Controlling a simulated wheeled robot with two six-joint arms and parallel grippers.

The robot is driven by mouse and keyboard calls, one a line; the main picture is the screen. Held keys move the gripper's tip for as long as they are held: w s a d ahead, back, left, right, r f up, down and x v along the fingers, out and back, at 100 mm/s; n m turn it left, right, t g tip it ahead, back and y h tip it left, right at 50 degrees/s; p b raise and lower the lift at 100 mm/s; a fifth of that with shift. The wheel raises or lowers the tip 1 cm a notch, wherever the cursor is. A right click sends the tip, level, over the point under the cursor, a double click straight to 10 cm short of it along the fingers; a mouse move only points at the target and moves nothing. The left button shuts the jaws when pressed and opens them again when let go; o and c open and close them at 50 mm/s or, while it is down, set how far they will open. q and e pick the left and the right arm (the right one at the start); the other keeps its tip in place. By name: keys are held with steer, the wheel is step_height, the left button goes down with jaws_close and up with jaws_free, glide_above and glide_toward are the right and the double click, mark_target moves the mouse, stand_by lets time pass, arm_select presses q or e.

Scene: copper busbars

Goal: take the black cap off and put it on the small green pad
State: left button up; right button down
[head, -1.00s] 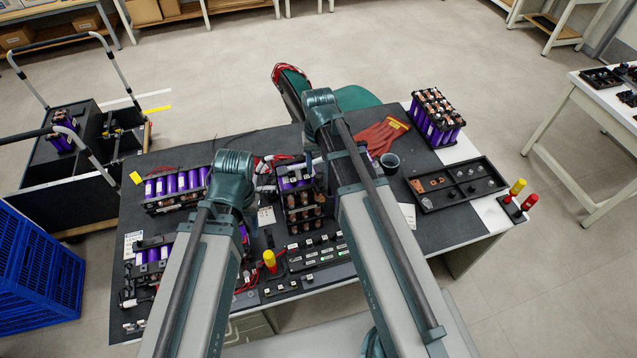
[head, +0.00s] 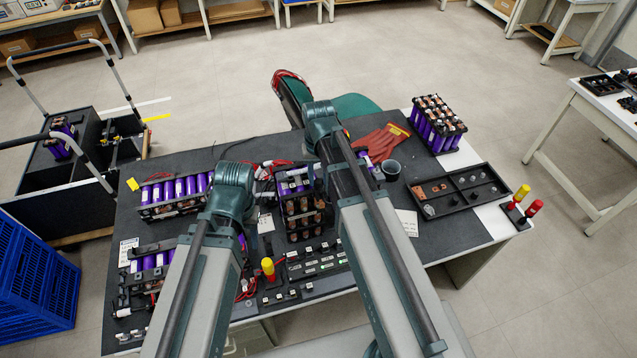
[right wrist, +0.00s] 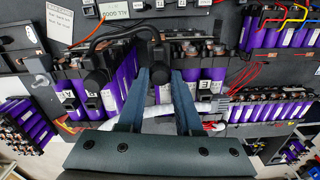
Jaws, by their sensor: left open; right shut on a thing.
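In the right wrist view, my right gripper (right wrist: 160,76) is shut on a black cap (right wrist: 157,52) at one end of a bent black cable (right wrist: 120,34). A similar black end piece (right wrist: 96,76) sits at the cable's other end, to the left, over a purple cell module. I cannot tell whether the held cap is still seated on its terminal. In the head view, the right gripper is hidden behind my right arm. My left arm's bend shows over the bench, but its gripper is hidden. I cannot make out a small green pad.
Purple battery modules (head: 175,190) crowd the bench's left and middle. A divided black tray (head: 458,192), a dark cup (head: 390,169) and red gloves (head: 378,143) lie to the right. Yellow-topped (head: 522,192) and red-topped posts stand at the right edge. Bare bench (head: 445,240) shows at the front right.

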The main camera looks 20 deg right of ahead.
mark_target(319, 181)
steer(key=shift+r+p, duration=2.45)
steer(key=shift+r, duration=0.1)
arm_select(q)
step_height(319, 181, up, 5)
steer(key=shift+f, duration=0.1)
arm_select(e)
steer(key=shift+f, duration=0.1)
